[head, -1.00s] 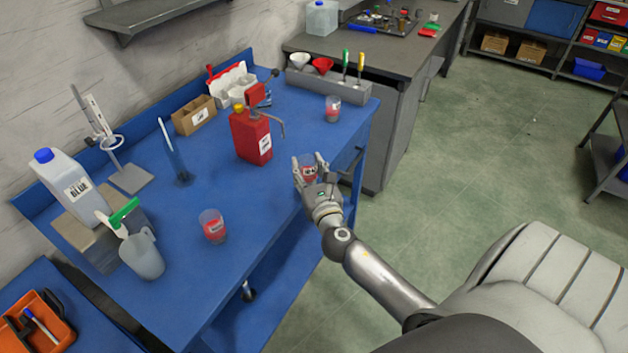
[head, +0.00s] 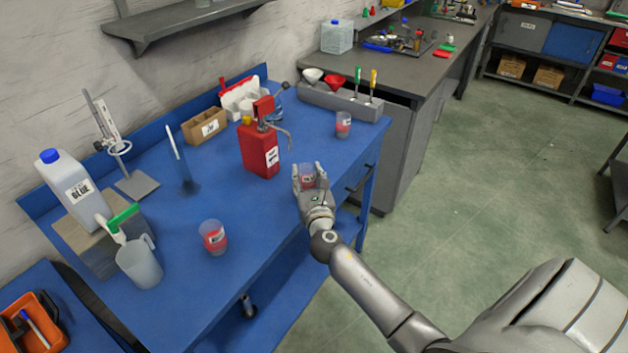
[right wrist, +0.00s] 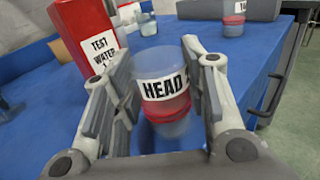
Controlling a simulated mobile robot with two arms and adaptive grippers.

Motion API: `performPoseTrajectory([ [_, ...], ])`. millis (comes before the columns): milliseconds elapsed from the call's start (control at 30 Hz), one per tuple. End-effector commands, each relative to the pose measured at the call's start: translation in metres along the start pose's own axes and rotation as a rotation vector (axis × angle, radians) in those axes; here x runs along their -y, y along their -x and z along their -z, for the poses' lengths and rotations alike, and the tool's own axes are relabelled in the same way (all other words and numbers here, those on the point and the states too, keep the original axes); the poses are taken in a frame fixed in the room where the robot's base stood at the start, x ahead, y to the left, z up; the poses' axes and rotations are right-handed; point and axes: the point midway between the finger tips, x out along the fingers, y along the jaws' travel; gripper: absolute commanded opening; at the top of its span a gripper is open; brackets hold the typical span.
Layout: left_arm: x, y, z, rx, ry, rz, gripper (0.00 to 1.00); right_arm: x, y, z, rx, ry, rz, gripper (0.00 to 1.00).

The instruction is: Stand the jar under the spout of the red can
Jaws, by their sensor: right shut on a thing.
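The red can (head: 261,152) stands on the blue workbench with its curved metal spout (head: 284,132) pointing right. In the right wrist view the can (right wrist: 86,35) shows a "TEST WATER" label. My right gripper (head: 308,170) is at the bench's front edge, to the right of and nearer than the can. It is shut on a clear jar (right wrist: 162,92) with red contents and a label reading "HEAD". The jar is upright between the fingers, apart from the can and not under the spout. Whether its base touches the bench is unclear. My left gripper is out of view.
A similar jar (head: 213,238) stands front left on the bench, another (head: 343,124) at its right end. A pitcher (head: 139,262), a blue-capped jug (head: 70,185), a metal stand (head: 137,185) and a cardboard box (head: 205,126) occupy the left and back. Bench around the can's front is clear.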

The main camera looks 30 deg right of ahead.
Motion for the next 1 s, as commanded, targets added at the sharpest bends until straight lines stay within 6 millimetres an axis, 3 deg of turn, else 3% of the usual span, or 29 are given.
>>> performPoseTrajectory([
  [500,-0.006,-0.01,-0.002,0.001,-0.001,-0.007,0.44,-0.028,-0.029,0.003,0.001,-0.001,-0.001,0.24],
  [1000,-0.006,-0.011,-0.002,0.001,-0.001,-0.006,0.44,-0.035,-0.036,0.003,0.0,0.0,-0.001,0.24],
])
